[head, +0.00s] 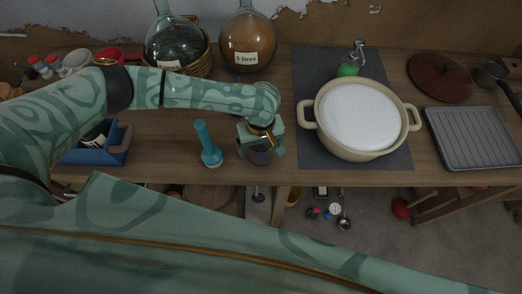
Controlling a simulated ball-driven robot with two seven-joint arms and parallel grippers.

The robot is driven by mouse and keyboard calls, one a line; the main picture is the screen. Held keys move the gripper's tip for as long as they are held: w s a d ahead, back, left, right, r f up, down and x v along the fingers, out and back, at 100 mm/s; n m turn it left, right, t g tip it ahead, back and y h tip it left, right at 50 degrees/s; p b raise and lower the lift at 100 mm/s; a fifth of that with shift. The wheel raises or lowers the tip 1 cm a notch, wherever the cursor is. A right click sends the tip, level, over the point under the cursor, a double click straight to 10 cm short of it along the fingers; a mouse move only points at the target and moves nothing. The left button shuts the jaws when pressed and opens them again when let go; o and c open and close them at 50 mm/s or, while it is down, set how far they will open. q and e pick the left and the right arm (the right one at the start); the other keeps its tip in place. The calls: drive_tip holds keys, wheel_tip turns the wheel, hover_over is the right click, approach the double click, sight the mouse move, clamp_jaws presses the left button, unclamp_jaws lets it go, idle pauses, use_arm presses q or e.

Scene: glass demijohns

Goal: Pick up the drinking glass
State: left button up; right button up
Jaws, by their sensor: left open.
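My left gripper (261,151) points down over the front part of the wooden table, to the right of a blue-teal stand-like object (207,146). Its two fingers are apart. A small dark, see-through shape, apparently the drinking glass (260,158), shows between and just below the fingers. The gripper hides much of it, so I cannot tell whether the fingers touch it. My right gripper is not in view.
A large cream pot (340,145) with white contents stands on a grey mat (311,68) to the right. Two labelled demijohns, one greenish (174,42) and one brown (247,48), stand behind. A blue crate (112,157) is at left. The table's front edge is close to the gripper.

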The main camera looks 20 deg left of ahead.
use_arm(q)
drive_tip(key=shift+f, duration=0.55)
drive_tip(key=shift+r, duration=0.1)
drive_tip(key=c, duration=1.2)
drive_tip(key=shift+r, duration=0.1)
drive_tip(key=shift+r, duration=0.2)
wheel_tip(320, 180, up, 2)
drive_tip(key=shift+r+p, duration=0.25)
drive_tip(key=shift+p, duration=0.6)
drive_tip(key=s+a+r+p, duration=0.2)
drive_tip(key=s+r, duration=0.1)
drive_tip(key=s, duration=0.1)
drive_tip(key=s+a+r+p, duration=0.2)
drive_tip(key=s+r, duration=0.1)
drive_tip(key=s, duration=0.1)
drive_tip(key=s+a+r+p, duration=0.1)
drive_tip(key=s+a+r, duration=0.2)
drive_tip(key=s+r, duration=0.1)
drive_tip(key=shift+p, duration=0.4)
